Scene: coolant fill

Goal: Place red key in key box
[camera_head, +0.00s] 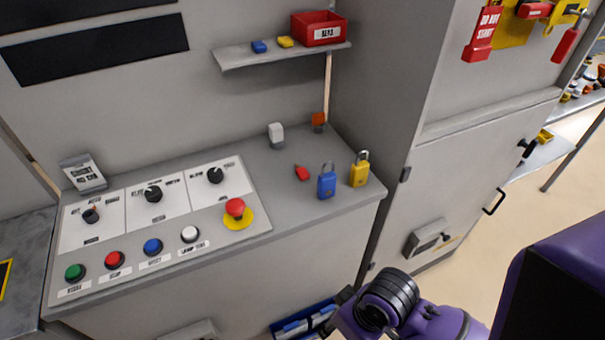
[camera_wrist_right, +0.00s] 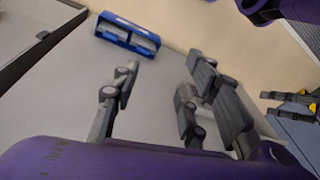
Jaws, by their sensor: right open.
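The red key (camera_head: 302,173) lies on the grey console top, left of the blue padlock (camera_head: 327,182). The key box (camera_head: 320,30) is an open-topped red bin with a white label, at the right end of the wall shelf. My right gripper (camera_wrist_right: 162,76) shows in the right wrist view with its fingers wide apart and nothing between them. In the head view my right arm is at the bottom right, below and in front of the console; its fingers do not show clearly there.
A blue key (camera_head: 259,47) and a yellow key (camera_head: 285,42) lie on the shelf (camera_head: 240,60) left of the box. A yellow padlock (camera_head: 360,171) stands near the console's right edge. Knobs and buttons fill the console's left. A blue tray (camera_wrist_right: 128,36) is low down.

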